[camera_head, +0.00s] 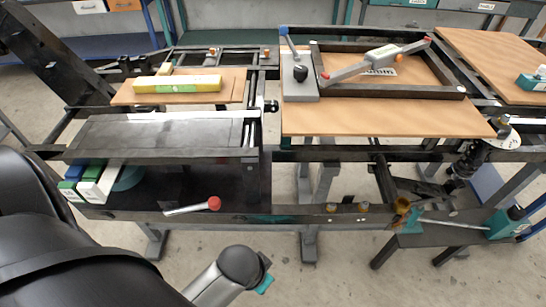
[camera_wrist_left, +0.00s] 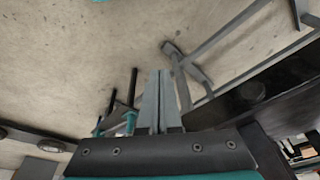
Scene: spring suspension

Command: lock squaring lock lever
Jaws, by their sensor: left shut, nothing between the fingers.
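A lever with a blue tip (camera_head: 288,40) rises from a grey block with a black knob (camera_head: 300,73) at the left end of the dark frame on the right bench. A longer grey lever with red ends (camera_head: 375,62) lies across that frame. A short grey lever with a red knob (camera_head: 195,207) lies at the front of the left bench. I cannot tell which one is the squaring lock lever. My left gripper (camera_wrist_left: 156,100) is shut and empty in the left wrist view, over floor and bench legs, apart from all levers. My right gripper is not in view.
A yellow box (camera_head: 178,84) lies on a wooden board at the left. Green, white and blue boxes (camera_head: 95,180) stand at the left bench's near corner. A black spring unit (camera_head: 470,158) stands at the right. Dark bench rails run across the front.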

